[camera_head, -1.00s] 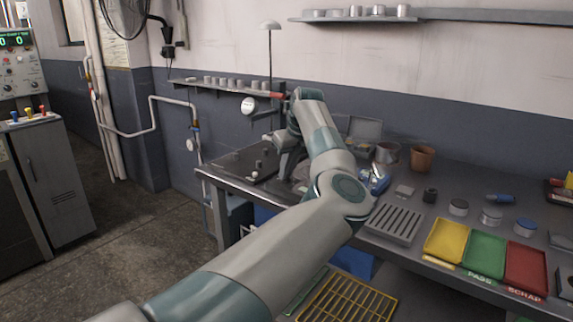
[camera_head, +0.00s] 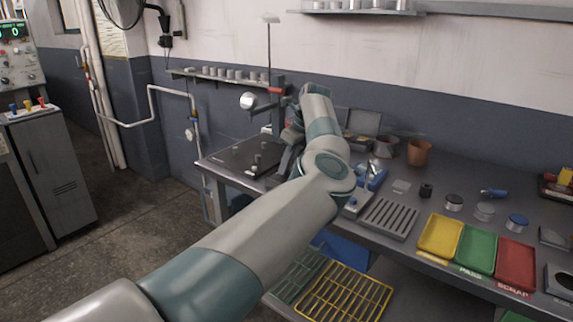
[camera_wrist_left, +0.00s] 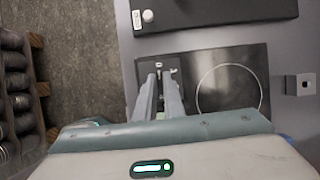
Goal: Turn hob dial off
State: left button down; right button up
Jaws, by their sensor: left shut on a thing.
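The hob is a dark glossy plate (camera_wrist_left: 247,66) with a pale ring, seen in the left wrist view near the table's front edge. My left gripper (camera_wrist_left: 160,78) reaches over the hob's left part, beside the ring. Its two fingers are close together and shut on the hob dial, which is mostly hidden between them; small pale marks show by the fingertips. In the head view my left gripper (camera_head: 284,160) points down at the bench behind my forearm, and the arm hides the hob there. My right gripper is in neither view.
A dark unit with pale knobs (camera_head: 236,153) stands on the bench's left end. A slotted grey rack (camera_head: 388,219), yellow (camera_head: 440,236), green (camera_head: 476,247) and red (camera_head: 515,264) trays lie to the right. A brown pot (camera_head: 419,152) stands at the back.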

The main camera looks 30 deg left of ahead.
pick_arm(q)
jog(key=shift+f, duration=0.15)
jog(key=c, duration=1.9)
grip_release()
jog(key=shift+o, duration=0.2)
